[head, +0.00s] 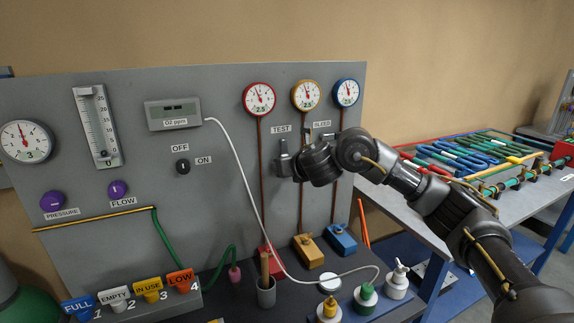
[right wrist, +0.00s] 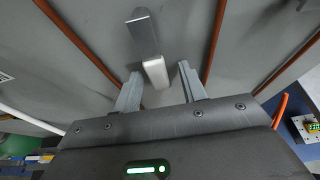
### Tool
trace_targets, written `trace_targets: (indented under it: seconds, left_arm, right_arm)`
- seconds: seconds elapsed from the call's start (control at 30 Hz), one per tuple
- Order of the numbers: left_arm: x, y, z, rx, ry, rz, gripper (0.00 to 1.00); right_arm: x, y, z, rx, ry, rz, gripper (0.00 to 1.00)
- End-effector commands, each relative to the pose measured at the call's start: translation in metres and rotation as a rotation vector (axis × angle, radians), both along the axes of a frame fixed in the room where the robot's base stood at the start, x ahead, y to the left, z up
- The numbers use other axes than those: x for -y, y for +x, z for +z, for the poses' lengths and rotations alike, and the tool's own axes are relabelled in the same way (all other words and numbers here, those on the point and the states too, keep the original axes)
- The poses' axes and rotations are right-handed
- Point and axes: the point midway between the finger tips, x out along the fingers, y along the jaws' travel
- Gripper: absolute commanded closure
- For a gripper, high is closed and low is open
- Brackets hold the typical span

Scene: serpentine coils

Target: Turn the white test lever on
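The test lever shows in the right wrist view as a pale grey-white handle (right wrist: 155,71) on the grey panel, with a darker grey upper part. My right gripper (right wrist: 160,80) is open, with one finger on each side of the handle's lower end. Gaps show on both sides, so it is not clamped. In the head view my right gripper (head: 284,160) is at the panel just below the TEST label (head: 281,129). There the lever is hard to tell apart from the grey fingers. My left gripper is not in view.
Red-brown pipes run down the panel (head: 225,90) on both sides of the lever, below the red (head: 259,99), yellow (head: 306,95) and blue (head: 346,93) gauges. A BLEED label (head: 322,124) is close on the right.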

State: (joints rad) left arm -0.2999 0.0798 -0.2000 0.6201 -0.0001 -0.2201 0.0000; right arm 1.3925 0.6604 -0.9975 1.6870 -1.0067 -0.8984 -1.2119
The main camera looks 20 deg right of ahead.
Motion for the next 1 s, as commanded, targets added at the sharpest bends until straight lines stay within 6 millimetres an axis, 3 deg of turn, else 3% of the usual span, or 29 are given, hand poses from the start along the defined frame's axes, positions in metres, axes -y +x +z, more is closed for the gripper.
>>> trace_targets:
  seconds: [0.27,0.7,1.0]
  left_arm:
    - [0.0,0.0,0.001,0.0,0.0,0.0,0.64]
    - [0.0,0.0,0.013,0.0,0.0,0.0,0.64]
    - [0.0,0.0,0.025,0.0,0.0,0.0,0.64]
  right_arm:
    - [-0.001,-0.006,0.004,0.001,0.002,0.002,0.58]
    - [0.004,-0.079,0.038,0.006,-0.005,0.003,0.58]
    - [0.006,-0.098,0.042,0.001,-0.001,-0.001,0.58]
